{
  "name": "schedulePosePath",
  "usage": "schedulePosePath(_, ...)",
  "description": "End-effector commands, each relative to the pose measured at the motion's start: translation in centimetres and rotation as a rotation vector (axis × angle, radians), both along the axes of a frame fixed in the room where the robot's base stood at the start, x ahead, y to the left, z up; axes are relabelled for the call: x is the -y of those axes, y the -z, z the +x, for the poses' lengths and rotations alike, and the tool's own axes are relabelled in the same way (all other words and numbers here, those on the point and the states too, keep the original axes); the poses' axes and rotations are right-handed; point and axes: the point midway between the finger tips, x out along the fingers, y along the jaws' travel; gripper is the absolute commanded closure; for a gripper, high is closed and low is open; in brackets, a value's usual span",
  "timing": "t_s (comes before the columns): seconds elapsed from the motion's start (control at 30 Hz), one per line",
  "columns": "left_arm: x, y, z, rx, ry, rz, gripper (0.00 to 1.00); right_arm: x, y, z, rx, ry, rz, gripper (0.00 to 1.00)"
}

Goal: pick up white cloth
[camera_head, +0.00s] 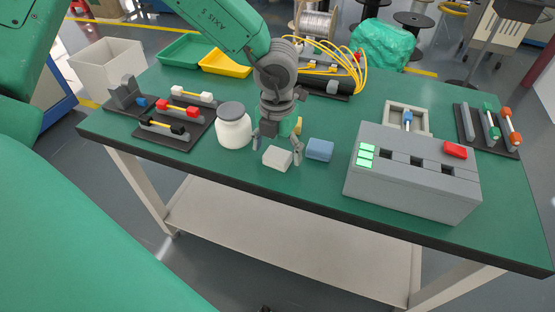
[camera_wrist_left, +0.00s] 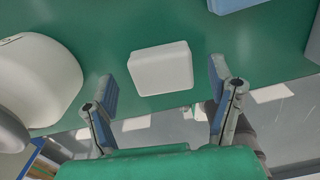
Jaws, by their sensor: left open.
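The white cloth (camera_head: 277,158) looks like a small, pale folded block lying flat on the green table near its front edge. In the left wrist view the white cloth (camera_wrist_left: 161,69) lies just beyond and between the two fingertips. My left gripper (camera_head: 279,147) points down over the cloth with its fingers apart, one on either side. In the left wrist view my left gripper (camera_wrist_left: 165,85) is open, and nothing is held between its blue-padded fingers. My right gripper does not show in either view.
A white jar (camera_head: 233,130) with a grey lid stands close left of the gripper. A blue block (camera_head: 320,150) lies just right of the cloth. A grey box with buttons (camera_head: 410,175) stands further right. Yellow cables (camera_head: 350,65) and trays (camera_head: 225,66) are behind.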

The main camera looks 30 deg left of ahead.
Motion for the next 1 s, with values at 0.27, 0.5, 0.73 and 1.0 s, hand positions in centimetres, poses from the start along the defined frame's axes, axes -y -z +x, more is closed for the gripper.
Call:
schedulePosePath(0.27,0.0,1.6,-0.1,0.001,0.002,0.001,0.24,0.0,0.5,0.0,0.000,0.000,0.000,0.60)
schedulePosePath(0.5,0.0,1.7,-0.1,0.000,0.001,0.001,0.69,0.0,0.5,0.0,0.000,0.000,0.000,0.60)
schedulePosePath(0.73,0.0,1.7,-0.1,-0.001,0.001,0.001,0.69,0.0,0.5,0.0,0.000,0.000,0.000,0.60)
schedulePosePath(1.0,0.0,-1.3,0.0,0.003,0.000,-0.002,0.69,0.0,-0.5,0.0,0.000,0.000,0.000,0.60)
